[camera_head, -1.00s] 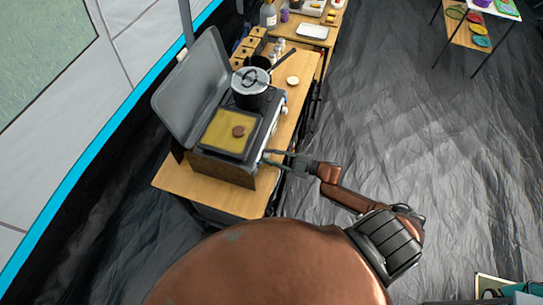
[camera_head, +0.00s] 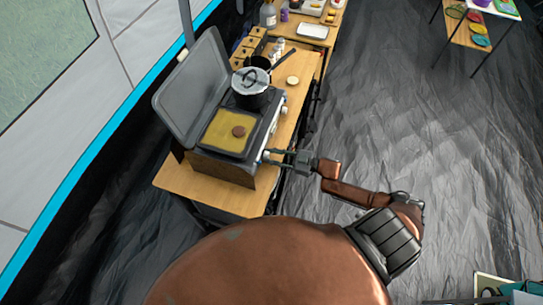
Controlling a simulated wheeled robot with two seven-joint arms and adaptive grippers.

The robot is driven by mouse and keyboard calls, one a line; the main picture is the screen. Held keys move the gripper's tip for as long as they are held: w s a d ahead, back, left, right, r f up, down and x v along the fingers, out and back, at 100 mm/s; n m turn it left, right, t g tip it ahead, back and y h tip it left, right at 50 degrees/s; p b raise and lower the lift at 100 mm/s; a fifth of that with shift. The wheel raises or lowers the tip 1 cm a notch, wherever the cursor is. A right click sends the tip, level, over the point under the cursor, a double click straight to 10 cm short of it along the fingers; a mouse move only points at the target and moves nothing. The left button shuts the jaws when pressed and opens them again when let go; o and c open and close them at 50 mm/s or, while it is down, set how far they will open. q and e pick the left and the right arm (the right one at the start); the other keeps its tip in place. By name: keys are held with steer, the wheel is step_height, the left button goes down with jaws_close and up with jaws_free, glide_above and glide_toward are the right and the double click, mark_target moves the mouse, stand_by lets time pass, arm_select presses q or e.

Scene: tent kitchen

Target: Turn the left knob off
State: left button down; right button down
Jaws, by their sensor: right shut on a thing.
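The camping stove (camera_head: 224,170) stands on the wooden table with its grey lid (camera_head: 193,88) raised. The left knob (camera_head: 265,156) is on the stove's front face, at its near end, and is largely hidden by the fingertips. My right gripper (camera_head: 270,156) reaches in from the right and is shut on the left knob. Another pale knob (camera_head: 283,110) shows farther along the same face, clear of the gripper. My left gripper is not in view.
Bottles and a white tray (camera_head: 312,31) are farther back. The dark floor to the right is open.

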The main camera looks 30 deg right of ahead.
stand_by(0.3)
steer(key=c, duration=1.9)
jaws_free()
steer(key=shift+d, duration=0.1)
steer(key=v, duration=1.2)
steer(key=shift+w, duration=0.1)
